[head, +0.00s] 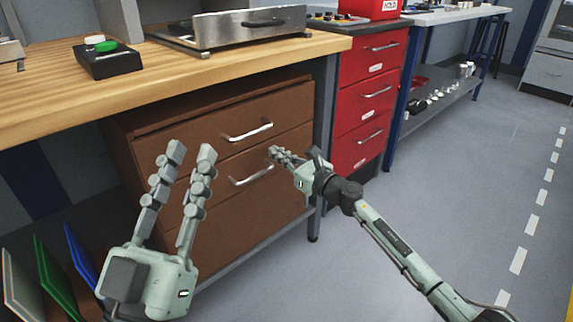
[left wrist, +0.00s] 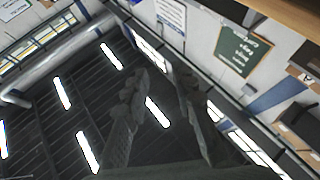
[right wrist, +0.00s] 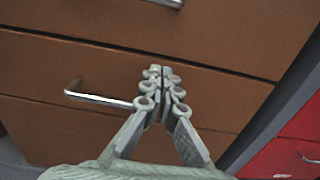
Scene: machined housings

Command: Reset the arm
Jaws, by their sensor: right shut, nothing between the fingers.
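My left gripper (head: 190,150) points upward in front of the brown drawer unit, with its two fingers apart and nothing between them. In the left wrist view its open fingers (left wrist: 165,85) show against the ceiling. My right gripper (head: 274,152) reaches in from the right toward the brown drawers (head: 285,120), near a silver handle (head: 252,175). In the right wrist view its fingertips (right wrist: 160,72) meet, with nothing between them, beside the right end of the handle (right wrist: 98,98). I cannot tell whether they touch it.
A wooden workbench (head: 100,85) runs above the drawers, carrying a black box with a green button (head: 105,55) and a metal case (head: 240,30). A red drawer cabinet (head: 365,110) stands right of them. Colored panels (head: 50,275) stand lower left. The grey floor (head: 470,180) at right is clear.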

